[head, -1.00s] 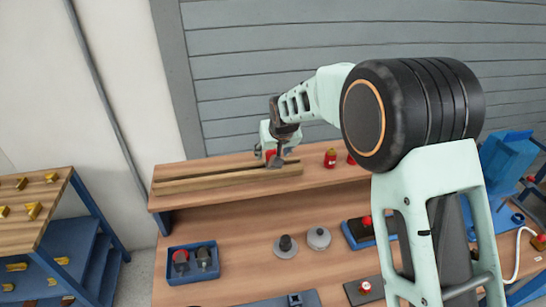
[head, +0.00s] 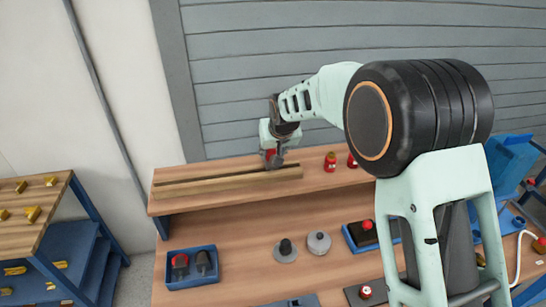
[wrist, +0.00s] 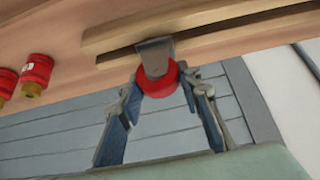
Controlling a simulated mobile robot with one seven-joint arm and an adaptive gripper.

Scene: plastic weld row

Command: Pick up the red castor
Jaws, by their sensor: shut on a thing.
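The red castor, a red wheel with a grey bracket, is between the fingers of my gripper (wrist: 160,90) in the wrist view (wrist: 158,84). Both fingers close on the wheel's sides, and the bracket points away from my palm, overlapping the wooden rails in the picture. In the head view my gripper (head: 274,160) is over the far shelf, at the right part of the rails. Only a small red patch of the castor (head: 270,153) shows there. Whether the bracket touches the rails is hard to tell.
Two wooden rails (head: 220,182) lie along the shelf (head: 312,184). Red cylinders (head: 330,162) stand right of them. On the lower bench are a blue tray (head: 192,284) with a red and a dark piece, and two grey discs (head: 319,242). Bare bench lies between.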

